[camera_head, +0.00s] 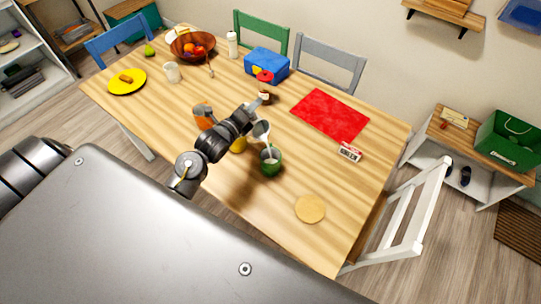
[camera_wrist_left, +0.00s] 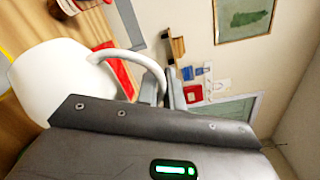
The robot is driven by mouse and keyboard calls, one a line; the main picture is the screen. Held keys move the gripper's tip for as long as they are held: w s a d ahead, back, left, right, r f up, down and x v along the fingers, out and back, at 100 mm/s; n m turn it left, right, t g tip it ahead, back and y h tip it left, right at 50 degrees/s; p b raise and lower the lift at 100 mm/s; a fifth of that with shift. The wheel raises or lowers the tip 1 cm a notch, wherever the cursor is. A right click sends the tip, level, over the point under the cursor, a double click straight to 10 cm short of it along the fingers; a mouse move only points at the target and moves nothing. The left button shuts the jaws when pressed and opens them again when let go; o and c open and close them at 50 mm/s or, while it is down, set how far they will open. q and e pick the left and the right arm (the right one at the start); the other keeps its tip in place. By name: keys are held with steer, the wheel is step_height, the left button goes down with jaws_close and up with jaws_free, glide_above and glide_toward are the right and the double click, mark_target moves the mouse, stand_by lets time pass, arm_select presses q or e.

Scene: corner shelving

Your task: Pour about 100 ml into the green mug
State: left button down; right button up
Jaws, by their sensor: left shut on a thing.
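The green mug (camera_head: 271,168) stands upright on the wooden table (camera_head: 225,100) near its front edge. My left gripper (camera_head: 254,112) is shut on a white jug (camera_head: 262,130), held tilted above the mug. A thin pale streak runs from the jug down to the mug's opening, and something pale shows inside the mug. The level in the mug is too small to tell. In the left wrist view the white jug (camera_wrist_left: 62,75) and its curved handle lie close beyond the gripper body. My right gripper is out of view.
An orange-brown container (camera_head: 203,112) and a yellow object (camera_head: 239,146) stand left of the mug, partly behind my arm. A red-lidded jar (camera_head: 265,96) is behind the jug. A red mat (camera_head: 330,115), small box (camera_head: 349,152) and round coaster (camera_head: 310,208) lie to the right.

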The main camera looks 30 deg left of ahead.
arm_select(q)
steer(key=shift+d, duration=0.15)
steer(key=shift+s+d+f+m+b, duration=0.1)
steer(key=shift+d+f+m+b, duration=0.15)
steer(key=shift+m+b, duration=0.2)
steer(key=shift+s+d+f+m+b, duration=0.15)
steer(key=shift+d+f+m+b, duration=0.2)
steer(key=shift+b, duration=0.35)
